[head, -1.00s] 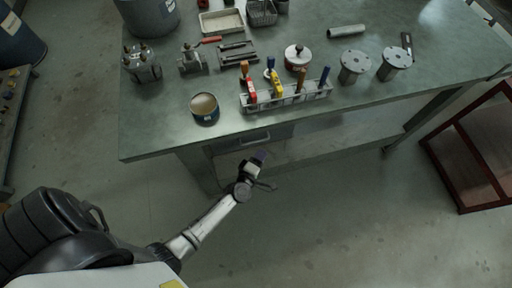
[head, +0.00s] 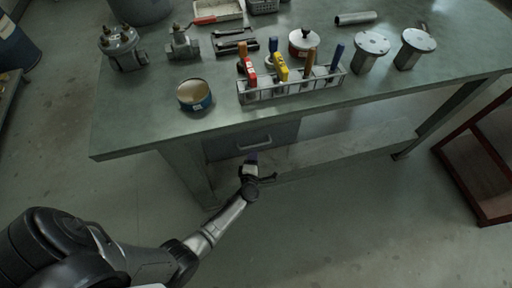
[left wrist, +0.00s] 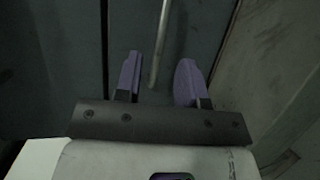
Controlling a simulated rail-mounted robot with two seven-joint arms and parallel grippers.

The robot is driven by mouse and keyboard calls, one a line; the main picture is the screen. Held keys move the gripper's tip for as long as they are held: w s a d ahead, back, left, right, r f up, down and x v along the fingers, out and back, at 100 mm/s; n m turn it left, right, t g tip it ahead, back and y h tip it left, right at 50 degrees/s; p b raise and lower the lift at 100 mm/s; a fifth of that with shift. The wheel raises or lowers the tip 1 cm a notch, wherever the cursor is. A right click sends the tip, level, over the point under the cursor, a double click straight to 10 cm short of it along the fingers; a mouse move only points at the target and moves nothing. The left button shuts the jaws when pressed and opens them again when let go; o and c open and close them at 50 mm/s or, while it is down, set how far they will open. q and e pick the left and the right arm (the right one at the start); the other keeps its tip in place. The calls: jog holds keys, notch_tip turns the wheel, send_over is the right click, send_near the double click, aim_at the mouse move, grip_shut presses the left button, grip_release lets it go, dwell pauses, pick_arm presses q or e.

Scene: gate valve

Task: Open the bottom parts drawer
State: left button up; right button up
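A grey drawer front (head: 228,143) shows under the workbench top in the head view, with a bar handle (head: 256,146) on it. Whether it is the bottom drawer is hard to tell from above. My left gripper (head: 252,157) is in front of and below this handle in the head view. In the left wrist view the left gripper (left wrist: 159,70) is open, its two purple fingers apart. A thin metal handle bar (left wrist: 160,40) runs between the fingers, with a gap to each. Contact is not visible. My right gripper is not in view.
The workbench (head: 125,137) has its front edge above my left gripper. A blue-rimmed can (head: 194,95) and a tool rack (head: 290,88) stand near that edge. A lower shelf (head: 345,148) is right of the drawer. A dark red frame (head: 480,165) stands at right.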

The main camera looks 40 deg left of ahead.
aim_at(256, 145)
pick_arm(q)
jog(key=shift+b+x, duration=1.45)
jog(key=shift+x, duration=2.25)
grip_shut()
